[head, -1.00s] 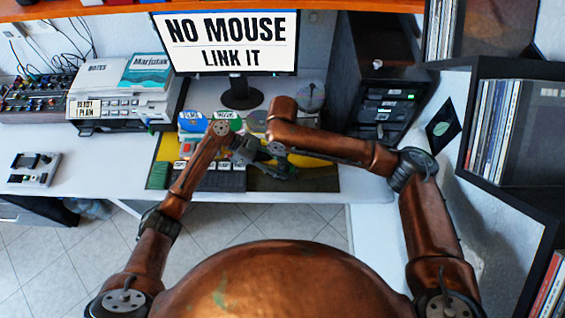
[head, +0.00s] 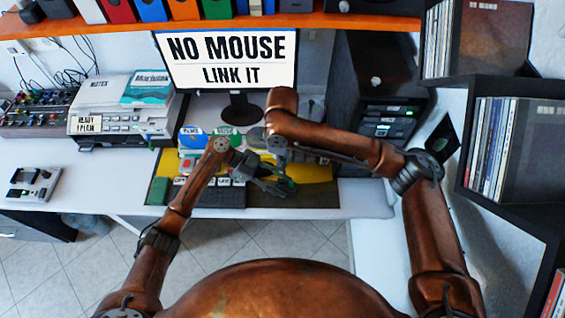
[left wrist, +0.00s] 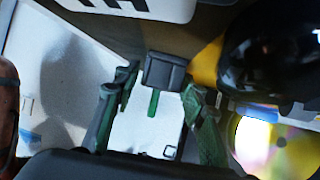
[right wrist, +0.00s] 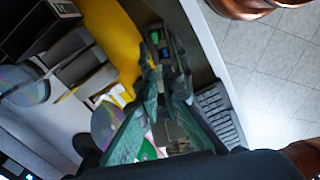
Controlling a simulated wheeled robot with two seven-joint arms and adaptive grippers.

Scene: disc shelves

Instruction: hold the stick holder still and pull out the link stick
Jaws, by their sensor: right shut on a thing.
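A dark grey block, taken to be the stick holder (left wrist: 166,70), shows in the left wrist view. A narrow green strip, taken to be the link stick (left wrist: 153,103), juts from it. My left gripper (left wrist: 160,82) is open, its green fingers on either side of the strip and block; it also shows low over the mat in the head view (head: 272,184). My right gripper (right wrist: 166,75) is just behind it, shut on what seems to be the holder, though its fingers mostly hide the hold. A small dark piece with green shows beyond its tips in the right wrist view.
A keyboard (right wrist: 218,108) lies left of my grippers on the yellow and dark mat (head: 320,190). Upright discs and the monitor (head: 228,62) stand behind. Disc shelves (head: 515,150) rise on the right.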

